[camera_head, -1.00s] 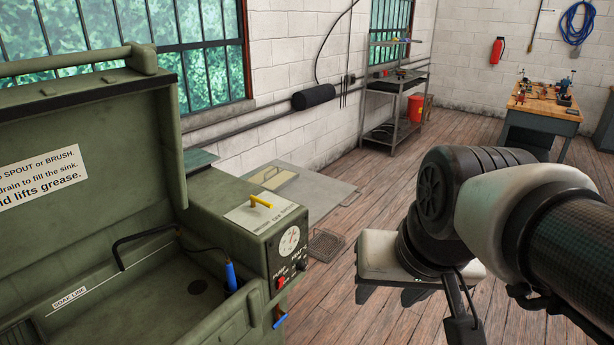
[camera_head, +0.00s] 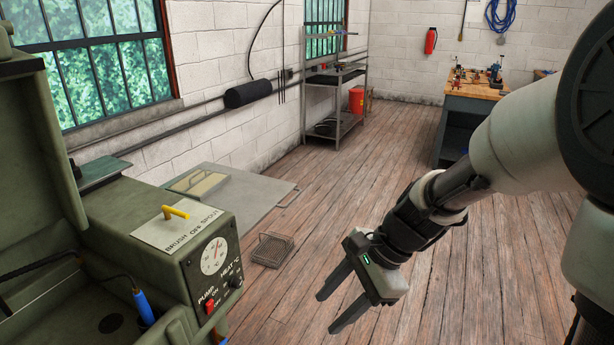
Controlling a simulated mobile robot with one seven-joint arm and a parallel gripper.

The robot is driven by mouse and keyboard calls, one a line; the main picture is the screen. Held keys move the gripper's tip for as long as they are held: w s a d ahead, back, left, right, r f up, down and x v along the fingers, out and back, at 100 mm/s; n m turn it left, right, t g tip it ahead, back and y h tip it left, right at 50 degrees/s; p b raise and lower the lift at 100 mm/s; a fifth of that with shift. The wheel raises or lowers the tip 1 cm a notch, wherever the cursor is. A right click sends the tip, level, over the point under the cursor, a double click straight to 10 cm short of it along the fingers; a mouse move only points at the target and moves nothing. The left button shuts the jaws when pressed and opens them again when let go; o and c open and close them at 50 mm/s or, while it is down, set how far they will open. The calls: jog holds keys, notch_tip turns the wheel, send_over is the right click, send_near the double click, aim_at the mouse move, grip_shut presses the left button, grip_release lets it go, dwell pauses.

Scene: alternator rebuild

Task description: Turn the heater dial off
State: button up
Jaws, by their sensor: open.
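The heater dial (camera_head: 235,282) is a small dark knob under the HEAT °C label, on the front panel of the green parts washer's control box (camera_head: 187,243). Its pointer is too small to read. Beside it on the panel are a round white gauge (camera_head: 214,256) above and a red pump switch (camera_head: 209,306) to the lower left. My gripper (camera_head: 335,312) is open and empty, to the right of the panel and apart from it, over the wooden floor. Its two dark fingers point down and left.
A yellow lever (camera_head: 175,213) stands on top of the control box. A wire basket (camera_head: 272,250) lies on the floor behind. A blue-handled brush (camera_head: 144,306) is in the sink. The floor between panel and gripper looks clear.

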jog(key=w+a+f+m+y+b, duration=0.3)
jog(key=a+f+m, duration=0.1)
jog(key=f+m, duration=0.25)
jog(key=w+a+f+m+y+b, duration=0.3)
jog(key=w+a+f+m+y, duration=0.15)
jog(key=f, duration=0.35)
jog(key=m+t+y+b, duration=0.3)
jog(key=m+t+b, duration=0.3)
jog(key=m, duration=1.1)
send_near(240, 285)
jog(key=shift+n+t, duration=0.3)
jog(key=shift+t, duration=0.3)
jog(key=x, duration=0.2)
jog(key=b+x, duration=0.1)
jog(key=x, duration=0.1)
jog(key=b+x, duration=0.1)
jog(key=x, duration=0.1)
jog(key=shift+s+a+f, duration=0.25)
jog(key=shift+a+f, duration=0.05)
jog(key=shift+a, duration=0.1)
jog(key=shift+b+x, duration=0.3)
jog(key=shift+x, duration=0.45)
jog(key=shift+r, duration=0.1)
jog(key=shift+c, duration=0.6)
jog(key=c, duration=0.9)
jog(key=shift+c, duration=0.2)
